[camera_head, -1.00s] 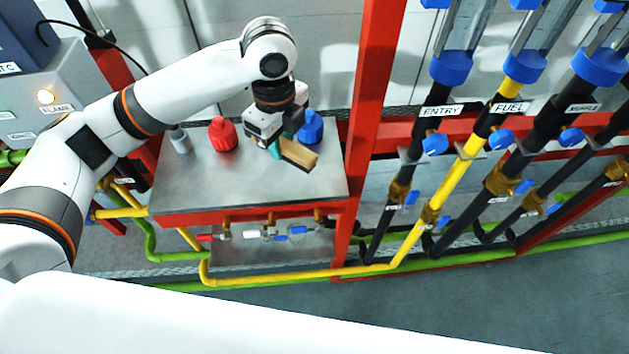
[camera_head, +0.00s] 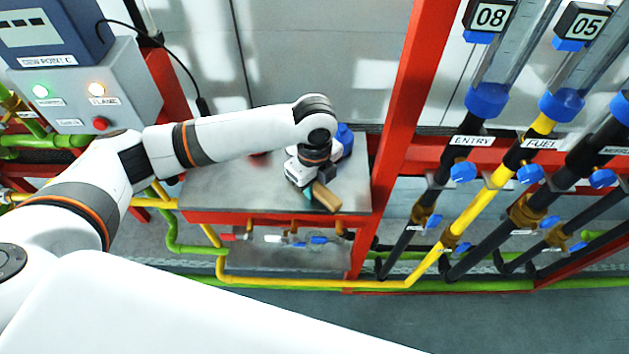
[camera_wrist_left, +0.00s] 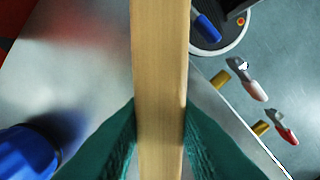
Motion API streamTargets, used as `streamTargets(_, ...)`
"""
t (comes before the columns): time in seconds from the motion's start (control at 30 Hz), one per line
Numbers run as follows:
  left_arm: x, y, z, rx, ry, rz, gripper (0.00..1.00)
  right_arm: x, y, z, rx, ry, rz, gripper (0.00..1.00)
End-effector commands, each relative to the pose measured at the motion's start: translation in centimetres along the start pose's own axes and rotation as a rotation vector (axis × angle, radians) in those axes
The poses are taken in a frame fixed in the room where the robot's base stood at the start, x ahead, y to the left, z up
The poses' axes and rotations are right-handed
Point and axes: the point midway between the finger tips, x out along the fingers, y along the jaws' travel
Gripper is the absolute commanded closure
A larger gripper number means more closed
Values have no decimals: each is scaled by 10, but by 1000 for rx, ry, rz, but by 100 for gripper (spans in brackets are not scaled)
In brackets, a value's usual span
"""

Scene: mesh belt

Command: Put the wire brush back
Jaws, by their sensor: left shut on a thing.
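The wire brush shows as a light wooden handle (camera_head: 326,196) near the front right corner of the steel bench top (camera_head: 225,190). My left gripper (camera_head: 309,190) is shut on it. In the left wrist view the handle (camera_wrist_left: 160,70) runs lengthwise between the teal finger pads (camera_wrist_left: 160,135). Its bristles are not visible. I cannot tell whether the brush touches the bench top or hangs just above it. My right gripper is not in view.
A red post (camera_head: 394,110) rises right of the bench, beside the pipes and yellow fuel line (camera_head: 478,210). The bench's left part is clear.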

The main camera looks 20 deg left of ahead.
Motion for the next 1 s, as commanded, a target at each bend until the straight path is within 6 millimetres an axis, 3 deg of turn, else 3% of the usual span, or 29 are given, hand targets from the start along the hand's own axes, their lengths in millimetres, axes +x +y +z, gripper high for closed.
streamTargets(0.17, 3, 0, 0, 0, 0, -1, 96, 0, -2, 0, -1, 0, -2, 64)
streamTargets(0.2, 2, 0, 0, 0, 0, 0, 68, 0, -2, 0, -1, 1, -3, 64)
streamTargets(0.3, 2, 0, 0, 0, 0, 0, 53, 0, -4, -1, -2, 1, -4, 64)
streamTargets(0.67, -2, 1, 0, -1, 0, 2, 53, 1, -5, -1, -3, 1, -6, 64)
streamTargets(0.77, -14, 1, 0, 0, 1, 4, 53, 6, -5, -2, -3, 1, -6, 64)
streamTargets(1.0, -65, 2, 0, 1, 1, 6, 53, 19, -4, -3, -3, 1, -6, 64)
